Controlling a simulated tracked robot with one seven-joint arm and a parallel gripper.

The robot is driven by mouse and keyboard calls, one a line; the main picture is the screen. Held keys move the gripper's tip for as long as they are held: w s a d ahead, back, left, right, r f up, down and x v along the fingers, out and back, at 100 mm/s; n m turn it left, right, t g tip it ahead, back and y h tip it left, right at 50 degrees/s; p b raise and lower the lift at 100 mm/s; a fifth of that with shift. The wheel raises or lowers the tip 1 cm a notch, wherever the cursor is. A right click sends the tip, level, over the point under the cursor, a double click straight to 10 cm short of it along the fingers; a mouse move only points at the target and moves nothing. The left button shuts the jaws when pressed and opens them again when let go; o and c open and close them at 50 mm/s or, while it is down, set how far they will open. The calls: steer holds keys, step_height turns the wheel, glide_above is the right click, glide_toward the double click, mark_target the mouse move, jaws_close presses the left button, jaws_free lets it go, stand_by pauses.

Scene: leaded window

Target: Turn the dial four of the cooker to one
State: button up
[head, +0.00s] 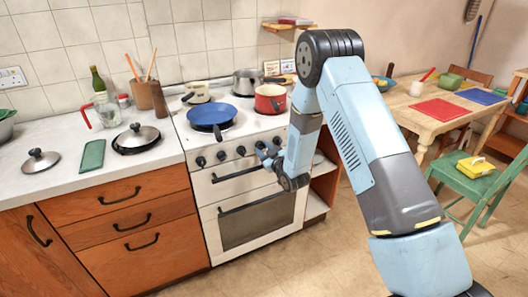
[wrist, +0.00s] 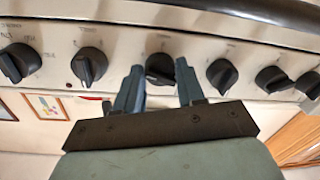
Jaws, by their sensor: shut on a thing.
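The white cooker (head: 212,222) stands in the middle of the head view, with a row of black dials on its front panel. My gripper (head: 267,154) reaches the right part of this row. In the wrist view, which looks upside down, my gripper (wrist: 159,88) has one finger on each side of a black dial (wrist: 160,68), shut on it. Counting from the cooker's left end, this appears to be dial four. The gripped dial's lower part and its setting are partly hidden, and I cannot read its marks. In the head view my gripper hides this dial.
Neighbouring dials (wrist: 88,65) and (wrist: 222,75) sit close on both sides of my fingers. A blue pan (head: 211,113) and a red pot (head: 270,98) stand on the hob. Floor is free before the cooker.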

steer(key=n, duration=0.4)
steer(key=shift+r, duration=0.1)
steer(key=n, duration=0.4)
steer(key=shift+n+h, duration=0.4)
steer(key=o, duration=1)
steer(key=shift+s, duration=0.1)
steer(key=v, duration=1.3)
steer(key=shift+s+d, duration=0.2)
steer(key=shift+d, duration=0.1)
